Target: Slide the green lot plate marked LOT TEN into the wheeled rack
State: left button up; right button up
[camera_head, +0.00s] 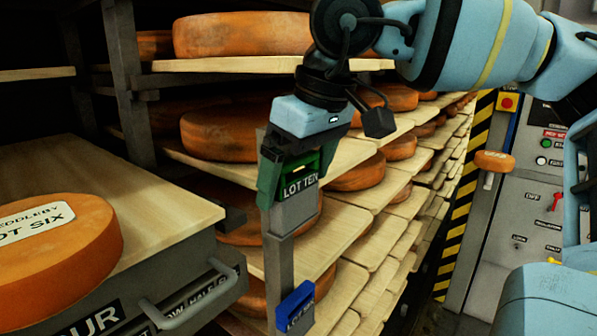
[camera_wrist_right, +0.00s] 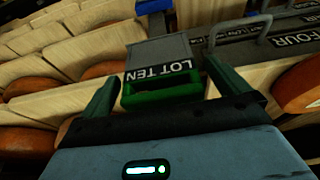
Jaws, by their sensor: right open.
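The green lot plate (camera_head: 301,184) has a black label reading LOT TEN. Its lower part is at the grey holder (camera_head: 296,214) on the rack's upright post (camera_head: 279,262); how deep it sits in the holder I cannot tell. In the right wrist view the plate (camera_wrist_right: 163,91) lies between the green fingers, with the grey holder (camera_wrist_right: 160,52) just beyond it. My right gripper (camera_head: 296,168) is open around the plate's top end; the right wrist view shows gaps beside the plate between its fingers (camera_wrist_right: 166,88). My left gripper is not in view.
A blue lot plate (camera_head: 295,306) sits lower on the same post. Shelves with orange cheese wheels (camera_head: 228,133) fill the space behind. A cheese wheel marked LOT SIX (camera_head: 60,255) lies on a wooden board (camera_head: 140,205) at left. A control panel (camera_head: 520,200) stands at right.

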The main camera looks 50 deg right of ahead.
jog(key=v, duration=0.6)
jog(key=shift+s+r, duration=0.1)
jog(key=shift+r, duration=0.2)
jog(key=shift+s+r, duration=0.2)
jog(key=shift+r, duration=0.4)
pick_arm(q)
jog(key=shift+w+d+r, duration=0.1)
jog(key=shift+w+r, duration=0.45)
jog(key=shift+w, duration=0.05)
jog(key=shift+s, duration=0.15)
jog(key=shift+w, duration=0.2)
pick_arm(e)
jog(key=shift+f, duration=0.1)
